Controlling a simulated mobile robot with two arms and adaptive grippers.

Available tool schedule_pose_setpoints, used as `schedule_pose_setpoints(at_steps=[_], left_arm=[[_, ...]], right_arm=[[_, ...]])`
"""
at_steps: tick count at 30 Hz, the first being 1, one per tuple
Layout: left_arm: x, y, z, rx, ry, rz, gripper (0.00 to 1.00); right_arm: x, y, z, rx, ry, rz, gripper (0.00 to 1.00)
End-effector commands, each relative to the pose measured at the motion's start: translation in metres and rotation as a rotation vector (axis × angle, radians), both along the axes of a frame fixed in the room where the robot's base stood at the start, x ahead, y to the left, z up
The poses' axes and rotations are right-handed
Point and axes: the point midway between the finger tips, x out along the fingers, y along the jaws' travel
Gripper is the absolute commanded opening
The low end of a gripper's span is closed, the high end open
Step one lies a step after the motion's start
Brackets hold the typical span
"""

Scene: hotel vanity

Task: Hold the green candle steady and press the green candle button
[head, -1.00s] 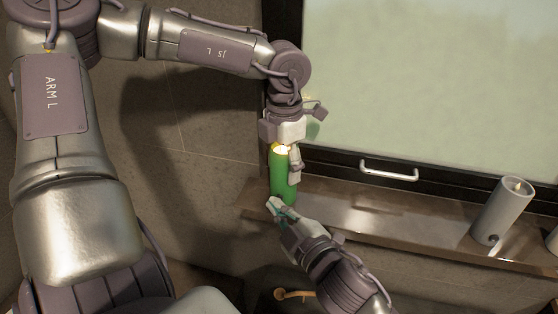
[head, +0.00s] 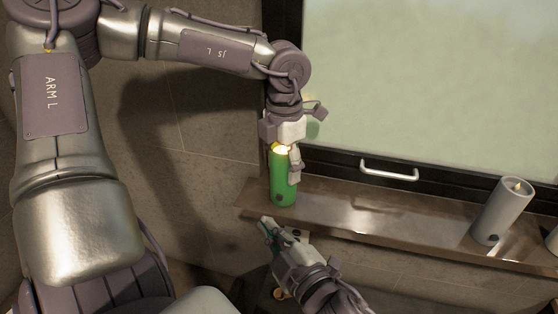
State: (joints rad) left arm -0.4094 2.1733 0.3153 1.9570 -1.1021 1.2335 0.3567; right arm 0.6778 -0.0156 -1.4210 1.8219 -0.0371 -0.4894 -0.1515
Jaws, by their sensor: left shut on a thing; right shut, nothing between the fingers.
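The green candle (head: 282,182) stands upright at the left end of the shelf in the head view, with a glowing top. A dark round button (head: 278,198) shows low on its front. My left gripper (head: 289,158) reaches down from above and is shut on the candle's upper part. My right gripper (head: 266,226) is shut and empty, below and in front of the candle, apart from it, near the shelf's front edge.
The brown shelf (head: 400,218) runs to the right with a clear middle stretch. A grey candle (head: 502,211) stands on it at the right, with part of another (head: 552,241) at the picture edge. A metal handle (head: 389,171) sits on the dark frame behind.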

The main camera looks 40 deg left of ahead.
Motion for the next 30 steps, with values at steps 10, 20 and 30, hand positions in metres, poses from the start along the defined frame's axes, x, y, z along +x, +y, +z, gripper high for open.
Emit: schedule_pose_setpoints(at_steps=[10, 20, 30], left_arm=[[-0.003, 0.000, -0.004, -0.001, 0.011, 0.000, 0.18], [-0.001, 0.000, -0.002, -0.001, 0.005, 0.000, 0.91], [0.000, 0.000, 0.009, 0.001, -0.001, 0.001, 0.91]], right_arm=[[-0.006, -0.004, -0.001, -0.002, -0.001, -0.001, 0.00], [-0.006, -0.004, 0.000, -0.001, -0.001, -0.001, 0.00], [-0.006, -0.004, 0.000, -0.001, -0.001, -0.001, 0.00]])
